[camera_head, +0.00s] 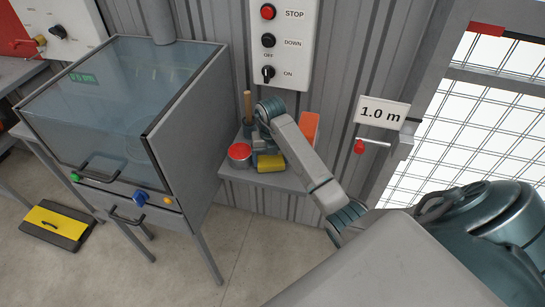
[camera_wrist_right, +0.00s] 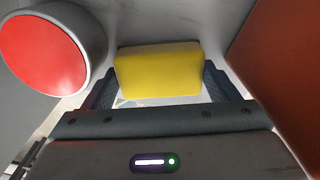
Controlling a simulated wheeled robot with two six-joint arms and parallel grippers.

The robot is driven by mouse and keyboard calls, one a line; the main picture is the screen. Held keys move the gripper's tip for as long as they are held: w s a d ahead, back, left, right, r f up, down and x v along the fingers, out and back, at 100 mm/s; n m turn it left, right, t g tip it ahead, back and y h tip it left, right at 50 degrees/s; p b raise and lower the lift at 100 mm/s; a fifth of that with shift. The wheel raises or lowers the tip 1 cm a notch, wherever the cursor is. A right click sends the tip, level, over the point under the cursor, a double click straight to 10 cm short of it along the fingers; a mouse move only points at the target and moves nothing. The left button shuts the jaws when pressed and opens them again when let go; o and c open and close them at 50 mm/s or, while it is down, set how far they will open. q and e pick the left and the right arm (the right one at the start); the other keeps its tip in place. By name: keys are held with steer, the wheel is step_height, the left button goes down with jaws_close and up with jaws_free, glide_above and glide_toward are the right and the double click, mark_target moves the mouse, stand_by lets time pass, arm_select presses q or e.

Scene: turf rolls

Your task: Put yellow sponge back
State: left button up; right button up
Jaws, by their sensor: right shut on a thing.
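The yellow sponge (camera_head: 271,163) is at the small grey wall shelf (camera_head: 240,174), between a red-topped can and an orange block. My right gripper (camera_wrist_right: 159,82) is shut on the yellow sponge (camera_wrist_right: 158,70), with one finger on each side of it in the right wrist view. In the head view my right arm reaches over to the shelf and its wrist partly hides the gripper. I cannot tell whether the sponge touches the shelf. My left gripper is not in view.
The red-topped can (camera_head: 239,153) stands close left of the sponge, with a wooden handle (camera_head: 247,107) behind it. The orange block (camera_head: 309,129) stands to the right. A glass-fronted cabinet (camera_head: 185,130) is left of the shelf. A red-handled lever (camera_head: 360,147) is on the right.

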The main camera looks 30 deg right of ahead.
mark_target(271, 159)
steer(key=o, duration=0.7)
steer(key=shift+f, duration=0.15)
steer(key=shift+o, duration=0.7)
steer(key=shift+d, duration=0.2)
steer(key=shift+w+r, duration=0.1)
steer(key=shift+r, duration=0.6)
step_height(271, 159, up, 3)
steer(key=shift+r+p, duration=0.15)
steer(key=shift+p, duration=0.25)
arm_select(q)
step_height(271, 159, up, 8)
steer(key=p, duration=0.7)
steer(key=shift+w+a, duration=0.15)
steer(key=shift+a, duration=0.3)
arm_select(e)
step_height(271, 159, up, 8)
steer(key=shift+f, duration=0.2)
